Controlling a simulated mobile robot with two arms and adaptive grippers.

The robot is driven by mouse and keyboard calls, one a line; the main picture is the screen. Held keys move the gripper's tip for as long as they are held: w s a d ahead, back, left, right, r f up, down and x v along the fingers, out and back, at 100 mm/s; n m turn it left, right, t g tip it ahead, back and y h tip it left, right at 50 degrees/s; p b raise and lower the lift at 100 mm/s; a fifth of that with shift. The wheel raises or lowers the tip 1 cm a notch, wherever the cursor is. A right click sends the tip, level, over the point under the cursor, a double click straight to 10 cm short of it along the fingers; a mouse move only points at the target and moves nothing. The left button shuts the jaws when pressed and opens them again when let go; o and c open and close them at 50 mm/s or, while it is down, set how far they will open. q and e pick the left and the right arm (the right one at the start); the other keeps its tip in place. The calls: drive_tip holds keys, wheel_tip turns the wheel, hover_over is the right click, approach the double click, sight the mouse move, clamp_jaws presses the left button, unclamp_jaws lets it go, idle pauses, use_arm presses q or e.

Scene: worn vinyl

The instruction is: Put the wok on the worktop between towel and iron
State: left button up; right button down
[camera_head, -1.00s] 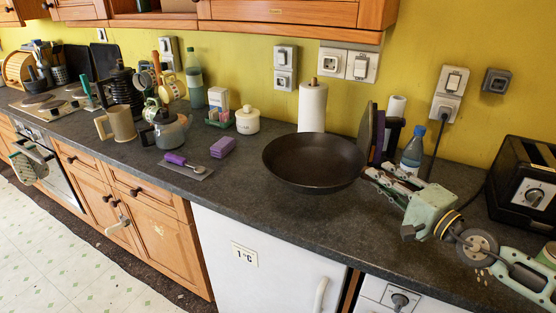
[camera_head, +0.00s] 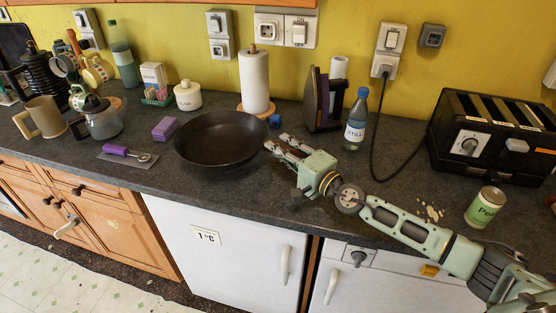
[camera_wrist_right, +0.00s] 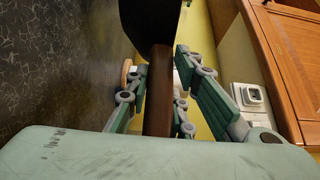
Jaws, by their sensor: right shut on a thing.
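The dark wok (camera_head: 220,140) is upright, in front of and slightly left of the paper towel roll (camera_head: 254,82). My right gripper (camera_head: 280,148) is shut on its handle, on the wok's right side. The wok is low over the worktop (camera_head: 262,205); I cannot tell whether its base touches. The right wrist view shows the brown handle (camera_wrist_right: 158,95) between the fingers and part of the dark pan (camera_wrist_right: 150,20). The dark purple iron (camera_head: 321,102) stands on end at the back, right of the towel roll. My left gripper is out of view.
A water bottle (camera_head: 356,120) stands right of the iron, and a black toaster (camera_head: 490,140) is further right. A green can (camera_head: 485,207) is near my right arm. Left of the wok are a purple sponge (camera_head: 165,129), a utensil (camera_head: 128,152) and a sugar pot (camera_head: 187,97).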

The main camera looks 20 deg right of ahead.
drive_tip(key=shift+w+a, duration=0.3)
drive_tip(key=shift+a, duration=0.15)
wheel_tip(320, 180, down, 4)
drive_tip(key=b, duration=0.3)
drive_tip(key=shift+d+b, duration=0.1)
drive_tip(key=shift+b, duration=0.3)
drive_tip(key=c, duration=2)
unclamp_jaws()
drive_tip(key=shift+s+f, duration=0.1)
drive_tip(key=shift+f, duration=0.25)
drive_tip(key=o, duration=0.5)
drive_tip(key=shift+s+r, duration=0.1)
drive_tip(key=shift+c, duration=0.2)
